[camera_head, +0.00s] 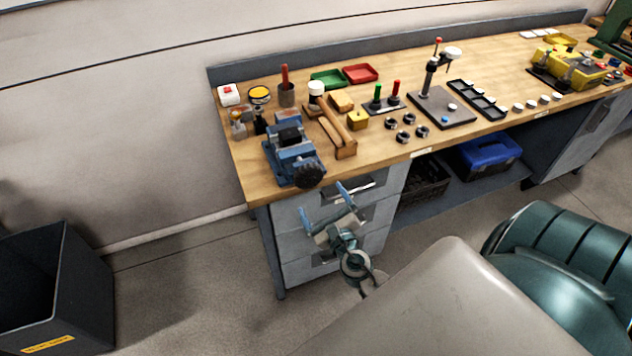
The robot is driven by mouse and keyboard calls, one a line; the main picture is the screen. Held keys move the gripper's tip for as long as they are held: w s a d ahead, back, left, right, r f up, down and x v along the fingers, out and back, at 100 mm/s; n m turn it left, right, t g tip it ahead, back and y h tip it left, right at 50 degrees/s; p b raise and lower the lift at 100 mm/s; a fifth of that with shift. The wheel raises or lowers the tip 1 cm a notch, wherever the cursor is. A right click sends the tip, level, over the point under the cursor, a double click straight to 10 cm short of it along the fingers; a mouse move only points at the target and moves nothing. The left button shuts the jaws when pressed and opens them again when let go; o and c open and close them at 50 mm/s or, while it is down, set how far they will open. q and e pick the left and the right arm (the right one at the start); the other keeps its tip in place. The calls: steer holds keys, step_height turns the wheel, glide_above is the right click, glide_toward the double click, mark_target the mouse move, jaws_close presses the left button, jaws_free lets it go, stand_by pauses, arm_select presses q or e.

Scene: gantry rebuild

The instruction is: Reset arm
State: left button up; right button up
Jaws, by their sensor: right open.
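My right gripper (323,200) is in front of the drawers at the left end of the workbench (237,172), below the bench top. Its two blue-tipped fingers are spread apart with nothing between them. My right arm runs from it toward the bottom right, partly hidden behind my own body. The gripper looks apart from the blue vise (291,158), which stands above it on the bench corner. I cannot tell how close the gripper is to the drawer fronts. My left gripper is not in view.
The bench holds a wooden mallet (334,127), a green tray (328,79), a red tray (360,73) and a dark stand (441,107). A blue bin (487,154) sits on the lower shelf. A dark open bin (88,290) stands at left. Floor between is clear.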

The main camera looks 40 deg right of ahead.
steer(key=shift+s+a, duration=0.15)
steer(key=shift+s, duration=0.55)
steer(key=shift+f, duration=0.1)
steer(key=s+d+f+m+g+b, duration=0.1)
steer(key=s+f+m+g+b, duration=0.2)
steer(key=f+m, duration=0.7)
steer(key=s+f+m+g+y, duration=0.1)
steer(key=s+f+m+g, duration=0.35)
steer(key=f, duration=1.15)
steer(key=s+d+f+m+g+b, duration=0.15)
steer(key=s+f+m, duration=0.4)
steer(key=f, duration=0.75)
steer(key=s+a+f+m+g+y+b, duration=0.1)
steer(key=s+a+f+m+g+b, duration=0.1)
steer(key=s+f+m, duration=0.7)
steer(key=s+a+f+m+g+y+b, duration=0.1)
steer(key=s+f+m+g, duration=0.4)
steer(key=s, duration=1.2)
step_height(320, 180, down, 6)
steer(key=a+m+b, duration=0.1)
steer(key=a+m, duration=0.1)
steer(key=m, duration=0.2)
steer(key=shift+y, duration=0.3)
steer(key=shift+s, duration=0.1)
